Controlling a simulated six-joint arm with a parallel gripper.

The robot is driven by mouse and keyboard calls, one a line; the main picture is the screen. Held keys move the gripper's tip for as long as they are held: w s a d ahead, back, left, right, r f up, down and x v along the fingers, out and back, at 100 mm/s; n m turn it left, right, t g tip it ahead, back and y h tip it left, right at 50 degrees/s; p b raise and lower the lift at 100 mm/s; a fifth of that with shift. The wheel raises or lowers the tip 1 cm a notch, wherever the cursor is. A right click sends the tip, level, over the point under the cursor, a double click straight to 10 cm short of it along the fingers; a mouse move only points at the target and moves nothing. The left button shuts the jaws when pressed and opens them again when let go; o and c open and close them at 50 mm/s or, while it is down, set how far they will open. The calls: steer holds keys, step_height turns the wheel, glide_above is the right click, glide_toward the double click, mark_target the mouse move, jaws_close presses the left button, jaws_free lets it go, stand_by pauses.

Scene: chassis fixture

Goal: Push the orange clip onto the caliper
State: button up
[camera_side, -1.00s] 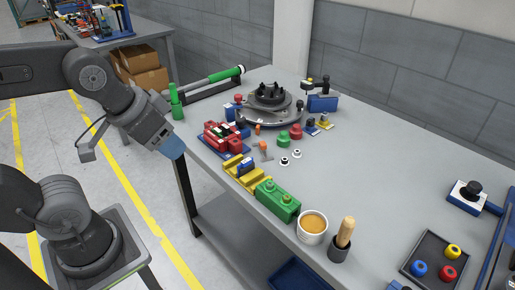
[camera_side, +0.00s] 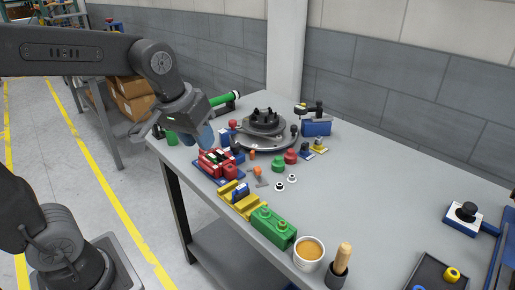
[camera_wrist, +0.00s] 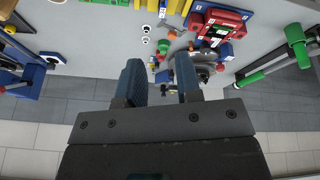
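The caliper appears to be the red block (camera_side: 216,164) in a blue base on the near left part of the bench; it also shows at the top of the wrist view (camera_wrist: 214,22). A small orange piece (camera_side: 257,171) lies beside a grey part to its right, and a second small orange piece (camera_side: 252,154) stands a little farther back. I cannot tell for certain which is the clip. My gripper (camera_side: 205,143) hangs above and behind the caliper. In the wrist view its two blue fingers (camera_wrist: 160,62) are apart with nothing held between them.
A grey round disc fixture (camera_side: 264,134) stands behind. Green (camera_side: 276,164) and red (camera_side: 291,157) knobs sit to the right. A yellow block (camera_side: 242,205), a green block (camera_side: 273,228) and a white cup (camera_side: 308,253) line the near edge. The bench's right middle is clear.

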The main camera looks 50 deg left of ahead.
steer(key=w+a+f+n+g, duration=0.1)
steer(key=w+f+n, duration=0.15)
steer(key=w, duration=0.35)
steer(key=w+a+f+n+g, duration=0.1)
steer(key=w+a+f+n, duration=0.15)
steer(key=w, duration=0.45)
steer(key=n+g, duration=0.2)
steer(key=n, duration=0.2)
glide_above(258, 168)
steer(key=f, duration=0.8)
steer(key=shift+s+f, duration=0.2)
steer(key=shift+f, duration=0.1)
steer(key=shift+w+a+f+n, duration=0.1)
steer(key=shift+w+f+n, duration=0.15)
steer(key=shift+f, duration=0.25)
steer(key=shift+s+f, duration=0.1)
steer(key=shift+f, duration=3.7)
steer(key=shift+c, duration=0.4)
jaws_close()
steer(key=shift+r, duration=0.1)
steer(key=shift+r, duration=0.15)
